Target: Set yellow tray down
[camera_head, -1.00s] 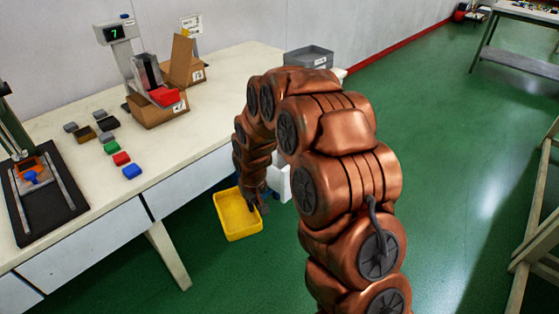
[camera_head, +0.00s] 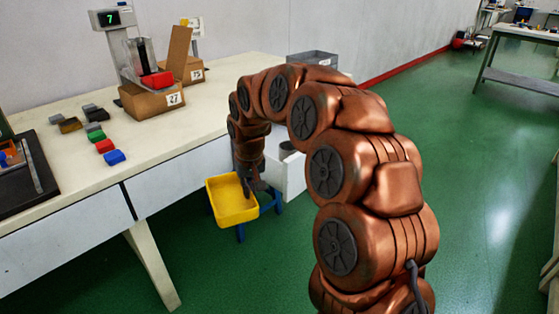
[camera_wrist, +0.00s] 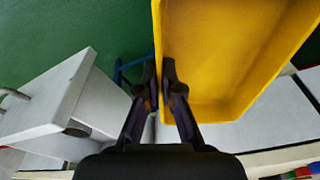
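The yellow tray (camera_head: 234,205) is empty and hangs near the front of the bench in the head view. It also fills the upper right of the wrist view (camera_wrist: 225,60). My gripper (camera_wrist: 160,78) has one finger on each side of the tray's wall and is shut on it. In the head view my gripper (camera_head: 252,188) is at the tray's right edge. A blue stand (camera_head: 268,205) shows below and right of the tray, partly hidden. I cannot tell whether the tray touches it.
A white box-like unit (camera_head: 292,178) stands right of the tray, close to my gripper. Green floor (camera_head: 470,190) is open on the right.

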